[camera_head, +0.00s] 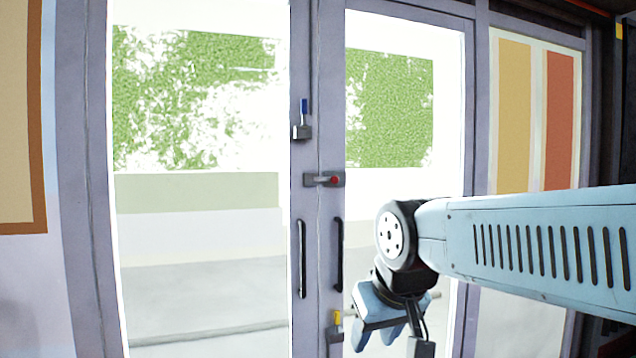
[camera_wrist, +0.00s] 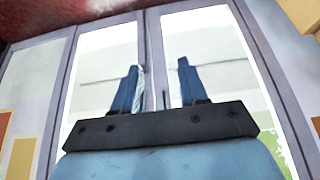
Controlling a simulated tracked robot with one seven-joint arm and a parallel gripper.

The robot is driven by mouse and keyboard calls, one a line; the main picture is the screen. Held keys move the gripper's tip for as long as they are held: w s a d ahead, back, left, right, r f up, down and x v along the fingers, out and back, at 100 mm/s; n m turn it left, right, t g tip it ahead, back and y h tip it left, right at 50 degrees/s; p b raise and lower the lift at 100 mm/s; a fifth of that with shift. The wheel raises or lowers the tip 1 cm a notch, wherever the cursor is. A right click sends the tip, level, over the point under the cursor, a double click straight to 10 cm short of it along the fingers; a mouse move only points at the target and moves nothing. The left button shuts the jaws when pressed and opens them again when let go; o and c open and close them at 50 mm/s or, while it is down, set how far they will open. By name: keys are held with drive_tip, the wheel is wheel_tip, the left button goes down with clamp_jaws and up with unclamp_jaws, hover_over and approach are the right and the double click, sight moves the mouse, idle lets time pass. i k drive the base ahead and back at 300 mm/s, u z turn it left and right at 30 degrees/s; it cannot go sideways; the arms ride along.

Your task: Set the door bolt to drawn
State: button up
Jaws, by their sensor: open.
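The bolt cannot be made out in the wrist view.
A blue-handled fitting (camera_head: 303,120) sits above the bolt on the left leaf, and a yellow-topped fitting (camera_head: 336,324) sits low on the right leaf. Two dark upright handles, left (camera_head: 302,258) and right (camera_head: 339,254), stand below the bolt. Coloured panels (camera_head: 514,110) flank the door.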

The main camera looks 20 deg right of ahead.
sight(333, 179)
drive_tip(key=u, duration=0.65)
drive_tip(key=i, duration=1.1)
drive_tip(key=z, duration=0.7)
